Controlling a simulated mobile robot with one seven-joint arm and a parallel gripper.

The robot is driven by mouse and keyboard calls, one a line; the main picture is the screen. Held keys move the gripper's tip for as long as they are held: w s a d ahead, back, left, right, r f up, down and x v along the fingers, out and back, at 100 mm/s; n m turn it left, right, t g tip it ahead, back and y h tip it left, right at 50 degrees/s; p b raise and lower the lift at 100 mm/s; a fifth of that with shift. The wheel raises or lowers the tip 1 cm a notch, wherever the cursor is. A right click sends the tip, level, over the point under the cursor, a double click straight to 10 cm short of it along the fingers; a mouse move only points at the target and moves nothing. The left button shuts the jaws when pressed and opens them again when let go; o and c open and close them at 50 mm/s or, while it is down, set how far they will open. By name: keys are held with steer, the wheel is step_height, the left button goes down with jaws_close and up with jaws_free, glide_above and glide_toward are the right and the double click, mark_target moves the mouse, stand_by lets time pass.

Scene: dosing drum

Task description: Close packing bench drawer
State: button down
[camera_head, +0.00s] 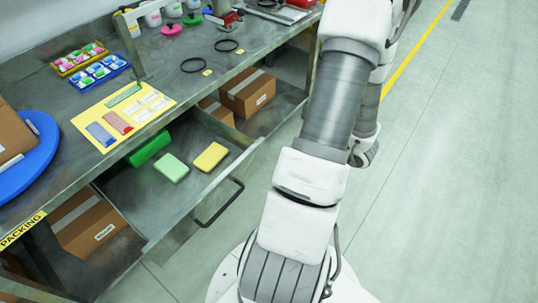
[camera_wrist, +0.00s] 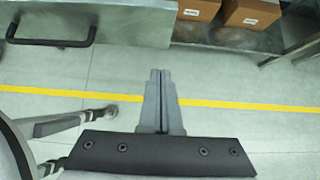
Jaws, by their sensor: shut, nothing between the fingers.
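The packing bench drawer (camera_head: 150,206) is pulled out from under the bench top in the head view. A green roll, a light green block (camera_head: 171,167) and a yellow block (camera_head: 211,157) lie inside it. Its black bar handle (camera_head: 219,204) is on the front face. In the wrist view the drawer front (camera_wrist: 135,22) and handle (camera_wrist: 50,32) show at the top left. My gripper (camera_wrist: 160,72) is shut and empty, below and to the right of the handle in that view, apart from it. In the head view the gripper is hidden behind my arm.
The packing bench (camera_head: 225,75) holds a yellow sheet (camera_head: 124,110), small bins, black rings and a blue round plate (camera_head: 28,165). Cardboard boxes (camera_head: 247,92) sit on the shelf below. The floor (camera_head: 440,190) to the right is clear, with a yellow line.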

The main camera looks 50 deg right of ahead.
mark_target(262, 155)
steer(key=w+f, duration=0.1)
steer(key=w, duration=0.1)
steer(key=w+f, duration=0.2)
steer(key=w, duration=0.1)
steer(key=w+f, duration=0.1)
steer(key=w, duration=0.1)
steer(key=shift+w+a+f+b, duration=0.2)
steer(key=shift+w+a+b, duration=0.1)
steer(key=shift+a+b, duration=0.1)
steer(key=shift+w, duration=0.45)
steer(key=shift+w, duration=0.1)
